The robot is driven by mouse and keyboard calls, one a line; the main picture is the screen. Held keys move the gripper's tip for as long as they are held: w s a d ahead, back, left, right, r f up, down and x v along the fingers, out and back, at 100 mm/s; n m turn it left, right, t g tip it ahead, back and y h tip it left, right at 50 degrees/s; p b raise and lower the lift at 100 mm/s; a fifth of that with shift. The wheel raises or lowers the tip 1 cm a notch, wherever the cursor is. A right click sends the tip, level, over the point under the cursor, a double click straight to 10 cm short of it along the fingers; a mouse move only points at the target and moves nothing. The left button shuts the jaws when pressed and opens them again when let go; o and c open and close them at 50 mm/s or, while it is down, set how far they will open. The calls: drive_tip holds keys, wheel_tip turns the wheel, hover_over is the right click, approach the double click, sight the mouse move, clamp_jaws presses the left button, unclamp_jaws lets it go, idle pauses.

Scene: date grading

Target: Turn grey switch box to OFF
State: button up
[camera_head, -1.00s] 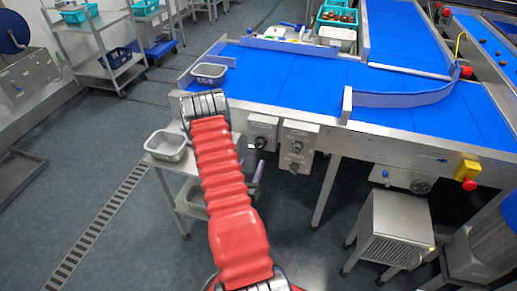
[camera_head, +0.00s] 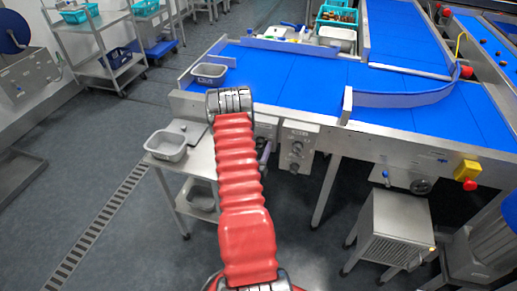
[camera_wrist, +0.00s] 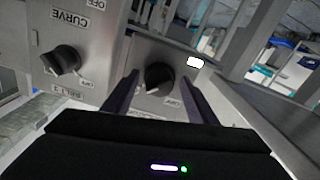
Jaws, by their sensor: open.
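A grey switch box (camera_wrist: 180,60) with a black rotary knob (camera_wrist: 156,84) is in the wrist view. An OFF mark shows upside down beside the knob; I cannot tell exactly where the knob points. My gripper (camera_wrist: 160,76) is open, with one dark finger on each side of the knob. Whether the fingers touch it is unclear. A second grey box labelled CURVE (camera_wrist: 85,38), with its own black knob (camera_wrist: 62,60), is to the left. In the head view, my arm partly covers the first box (camera_head: 266,127); the second box (camera_head: 298,146) is clear of it.
The boxes hang on the front edge of the blue-belted conveyor table (camera_head: 400,121). A steel cart (camera_head: 200,160) with a grey tray (camera_head: 166,146) is left of my arm. A steel cabinet (camera_head: 388,235) stands to the right.

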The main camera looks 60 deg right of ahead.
drive_tip(key=shift+c, duration=0.6)
drive_tip(key=shift+a, duration=0.1)
drive_tip(key=c, duration=0.9)
drive_tip(key=shift+c, duration=0.2)
drive_tip(key=shift+n, duration=0.5)
drive_tip(key=n, duration=0.3)
drive_tip(key=shift+n, duration=0.3)
drive_tip(key=n, duration=0.4)
drive_tip(key=shift+n, duration=0.3)
drive_tip(key=n, duration=0.4)
drive_tip(key=shift+n, duration=0.3)
drive_tip(key=n, duration=0.4)
